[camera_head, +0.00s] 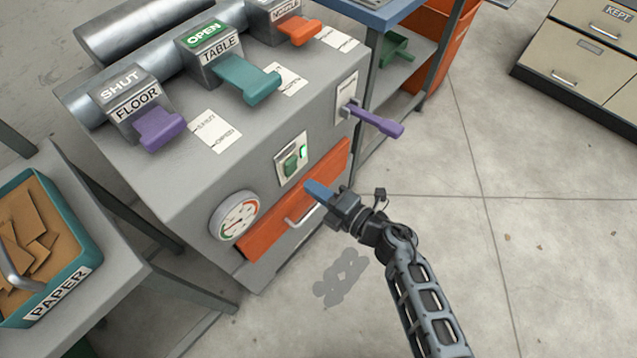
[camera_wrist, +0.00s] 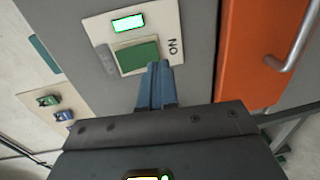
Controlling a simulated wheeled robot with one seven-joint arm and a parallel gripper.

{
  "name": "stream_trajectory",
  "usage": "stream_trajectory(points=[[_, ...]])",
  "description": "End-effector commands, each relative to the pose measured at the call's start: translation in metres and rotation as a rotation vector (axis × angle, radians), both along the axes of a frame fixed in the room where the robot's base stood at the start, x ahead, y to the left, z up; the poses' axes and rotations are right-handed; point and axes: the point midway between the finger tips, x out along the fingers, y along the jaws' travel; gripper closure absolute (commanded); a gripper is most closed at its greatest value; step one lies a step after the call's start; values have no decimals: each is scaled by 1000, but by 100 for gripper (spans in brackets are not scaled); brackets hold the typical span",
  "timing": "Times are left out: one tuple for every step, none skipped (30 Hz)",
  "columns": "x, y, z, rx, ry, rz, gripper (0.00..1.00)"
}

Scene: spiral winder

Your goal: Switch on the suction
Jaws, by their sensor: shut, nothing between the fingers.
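The switch plate (camera_head: 281,177) is cream, on the front of the grey machine, with a green rocker (camera_head: 291,163) and a glowing green lamp (camera_head: 303,151). In the wrist view the rocker (camera_wrist: 138,57) shows large, with the lit lamp (camera_wrist: 128,22) above it and the word ON, turned sideways, at its right. My gripper (camera_head: 308,185) is shut and empty, its blue fingers pointing at the machine front. In the wrist view the fingertips (camera_wrist: 158,64) overlap the rocker's lower right edge; I cannot tell whether they touch it.
An orange drawer (camera_head: 262,241) with a metal handle lies just below the switch. A round gauge (camera_head: 235,216) is at its left. A purple side lever (camera_head: 377,121) sticks out at the right. Purple, teal and orange levers stand on top. Open floor lies right of my arm.

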Motion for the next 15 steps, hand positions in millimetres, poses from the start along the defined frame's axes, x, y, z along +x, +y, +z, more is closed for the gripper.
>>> stream_trajectory(points=[[-3, -2, -1, 0, 1, 0, 100], [-6, -6, -2, 0, 1, -1, 100], [-9, -10, -3, 0, 1, -2, 100], [-11, -13, -3, 0, 1, -1, 100], [-13, -16, -3, 0, 1, -1, 100], [-17, -20, -4, 0, 1, -2, 100], [-19, -23, -5, -1, 3, -2, 100], [-22, -27, -5, 0, 2, -2, 100], [-25, -31, -6, 0, 1, -1, 100], [-28, -35, -7, 0, 2, -1, 100], [-31, -38, -7, -1, 3, -2, 100], [-35, -44, -8, 0, 2, -2, 100], [-38, -48, -9, 0, 2, -2, 100], [-41, -52, -9, 0, 2, -2, 100], [-45, -57, -10, -1, 3, -2, 100]])
